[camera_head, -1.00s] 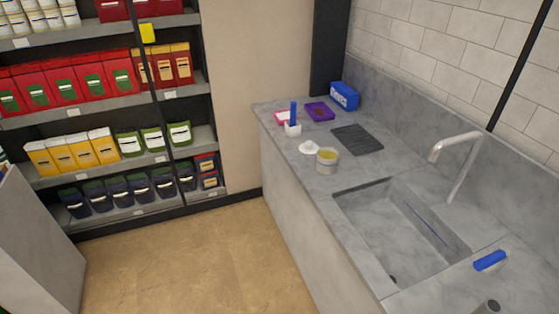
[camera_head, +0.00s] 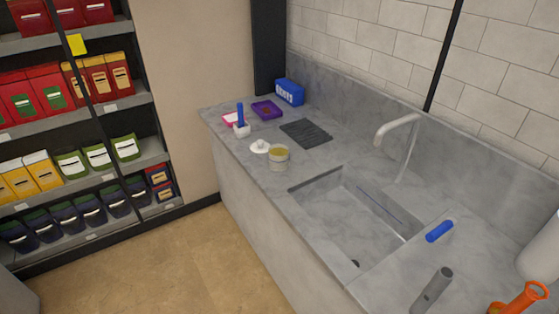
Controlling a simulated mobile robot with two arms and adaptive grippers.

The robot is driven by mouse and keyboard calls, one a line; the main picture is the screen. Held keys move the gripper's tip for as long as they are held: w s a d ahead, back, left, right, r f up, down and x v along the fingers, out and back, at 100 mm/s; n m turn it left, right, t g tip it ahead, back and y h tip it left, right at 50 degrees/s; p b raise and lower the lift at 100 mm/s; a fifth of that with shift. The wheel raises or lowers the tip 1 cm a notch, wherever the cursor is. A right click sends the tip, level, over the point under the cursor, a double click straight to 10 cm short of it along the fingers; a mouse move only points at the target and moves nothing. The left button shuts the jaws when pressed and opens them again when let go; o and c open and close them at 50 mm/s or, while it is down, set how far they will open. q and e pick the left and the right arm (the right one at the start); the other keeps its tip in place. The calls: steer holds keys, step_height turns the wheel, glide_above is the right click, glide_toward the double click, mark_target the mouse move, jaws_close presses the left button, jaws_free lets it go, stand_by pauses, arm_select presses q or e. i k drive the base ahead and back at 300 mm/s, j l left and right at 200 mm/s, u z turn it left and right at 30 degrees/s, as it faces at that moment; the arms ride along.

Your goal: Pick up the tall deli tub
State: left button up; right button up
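A short round tub (camera_head: 278,158), greyish and see-through with a yellowish top, stands upright on the grey stone counter (camera_head: 240,165) left of the sink. It is the only tub-like container I can make out on the counter; whether it is the tall deli tub I cannot tell. A white lid-like piece (camera_head: 260,147) lies just behind and left of it. Neither of my grippers is in view.
A sink (camera_head: 350,220) with a faucet (camera_head: 398,130) is right of the tub. A dark mat (camera_head: 306,133), purple tray (camera_head: 267,110), blue box (camera_head: 289,92) and white holder (camera_head: 241,131) stand behind. A blue object (camera_head: 439,231), grey cylinder (camera_head: 432,290) and orange object (camera_head: 520,299) are at right. Shelves stand left.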

mark_target(278, 155)
steer(key=i+j+z, duration=0.1)
steer(key=z, duration=0.25)
steer(key=i+j+z, duration=0.15)
steer(key=z, duration=0.15)
steer(key=i+j+z, duration=0.1)
steer(key=z, duration=0.25)
steer(key=j, duration=0.1)
